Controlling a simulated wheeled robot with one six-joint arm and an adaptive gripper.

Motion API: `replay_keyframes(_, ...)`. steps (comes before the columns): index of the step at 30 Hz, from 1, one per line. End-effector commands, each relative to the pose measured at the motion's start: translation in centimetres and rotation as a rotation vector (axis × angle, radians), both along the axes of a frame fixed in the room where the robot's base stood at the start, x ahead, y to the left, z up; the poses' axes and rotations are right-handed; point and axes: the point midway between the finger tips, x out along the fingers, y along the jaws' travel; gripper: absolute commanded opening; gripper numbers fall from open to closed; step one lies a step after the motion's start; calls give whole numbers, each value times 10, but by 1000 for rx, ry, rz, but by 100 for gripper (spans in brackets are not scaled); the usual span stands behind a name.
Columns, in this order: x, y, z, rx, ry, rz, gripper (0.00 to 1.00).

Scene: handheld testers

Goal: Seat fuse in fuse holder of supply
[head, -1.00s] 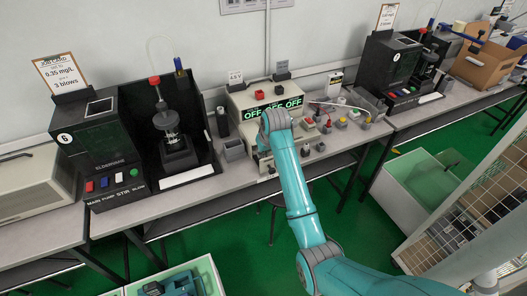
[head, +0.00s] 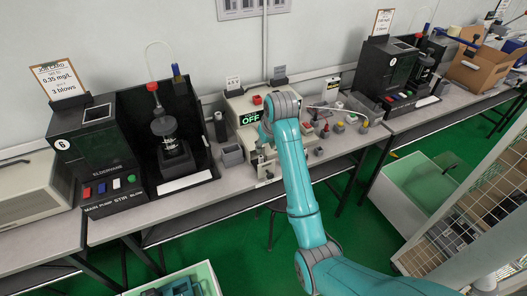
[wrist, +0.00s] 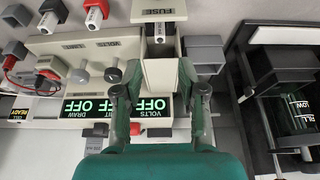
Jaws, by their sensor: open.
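The supply (head: 236,104) is a beige box on the bench with a green OFF display. It also shows in the wrist view (wrist: 100,50), turned upside down, with knobs and three OFF readouts. A fuse holder (wrist: 160,32) with a grey body stands out under the FUSE label at the top of the wrist view. In the head view my arm covers much of the supply's right side. I cannot make out a loose fuse.
A grey open bin (wrist: 205,53) stands beside the supply. A black tester (head: 170,130) stands left of it in the head view. Several small coloured parts (head: 338,127) lie to the right. Bench is crowded; the green floor in front has some free room.

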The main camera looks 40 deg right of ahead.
Motion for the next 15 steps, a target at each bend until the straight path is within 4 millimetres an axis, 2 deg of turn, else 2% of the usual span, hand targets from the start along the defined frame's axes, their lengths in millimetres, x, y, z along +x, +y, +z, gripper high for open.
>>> replay_keyframes(3,-5,1,14,-1,-2,0,41)
replay_keyframes(6,-8,2,20,0,-1,0,41)
replay_keyframes(15,-10,4,20,0,-1,1,41)
